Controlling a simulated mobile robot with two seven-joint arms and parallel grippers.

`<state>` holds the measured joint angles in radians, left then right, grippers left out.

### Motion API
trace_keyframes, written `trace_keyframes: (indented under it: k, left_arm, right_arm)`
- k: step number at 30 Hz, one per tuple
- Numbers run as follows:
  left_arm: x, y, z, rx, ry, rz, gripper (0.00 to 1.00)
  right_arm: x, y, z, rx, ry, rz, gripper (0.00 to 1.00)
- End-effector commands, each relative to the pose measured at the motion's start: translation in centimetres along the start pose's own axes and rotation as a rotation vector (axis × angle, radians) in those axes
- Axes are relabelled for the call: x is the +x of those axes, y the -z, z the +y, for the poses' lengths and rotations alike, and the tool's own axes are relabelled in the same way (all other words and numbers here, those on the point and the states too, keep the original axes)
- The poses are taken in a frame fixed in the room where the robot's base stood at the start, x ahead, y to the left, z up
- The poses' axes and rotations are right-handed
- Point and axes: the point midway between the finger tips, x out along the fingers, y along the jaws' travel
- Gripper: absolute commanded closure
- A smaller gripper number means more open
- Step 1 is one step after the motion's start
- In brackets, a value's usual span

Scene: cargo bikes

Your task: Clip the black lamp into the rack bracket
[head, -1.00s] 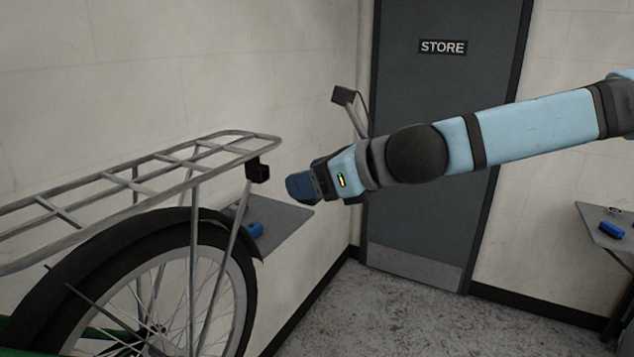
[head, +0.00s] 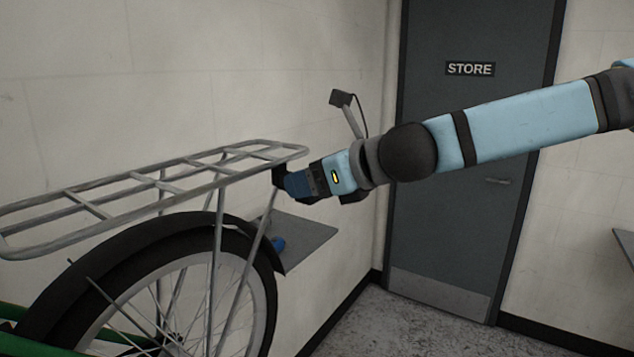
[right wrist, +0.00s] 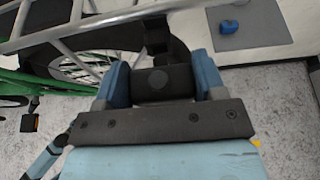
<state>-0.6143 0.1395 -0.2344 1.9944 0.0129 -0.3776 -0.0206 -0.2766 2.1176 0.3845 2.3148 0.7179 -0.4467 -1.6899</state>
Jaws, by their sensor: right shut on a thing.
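The rack bracket (head: 279,174) is a small black block at the rear end of the bike's grey rack (head: 95,200). My right gripper (head: 296,184) has its blue fingers right up at the bracket. In the right wrist view, my right gripper (right wrist: 160,84) is shut on the black lamp (right wrist: 160,82), with one blue finger on each side. The bracket (right wrist: 157,34) shows just beyond the lamp there. I cannot tell whether the lamp is seated in it. The fingers hide the lamp in the head view. My left gripper is not in view.
A grey shelf (head: 308,236) on the wall below the bracket holds a blue object (head: 278,243). The rear wheel and black mudguard (head: 140,237) are under the rack. A grey STORE door (head: 465,220) stands behind my right arm. The wall runs close behind the bike.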

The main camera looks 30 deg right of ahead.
Motion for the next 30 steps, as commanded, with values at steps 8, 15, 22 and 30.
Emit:
trace_keyframes:
  k: [8,15,22,30]
  left_arm:
    - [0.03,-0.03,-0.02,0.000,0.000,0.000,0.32]
    - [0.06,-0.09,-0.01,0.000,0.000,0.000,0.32]
    - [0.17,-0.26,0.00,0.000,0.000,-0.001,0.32]
    - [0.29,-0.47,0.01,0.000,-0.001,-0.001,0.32]
  right_arm:
    - [0.09,-0.08,0.01,-0.001,0.000,-0.001,0.61]
    - [0.17,-0.09,0.00,-0.001,0.000,0.000,0.61]
    - [0.57,-0.22,-0.04,-0.002,0.001,0.000,0.61]
    - [1.05,-0.42,-0.03,0.000,0.000,0.000,0.61]
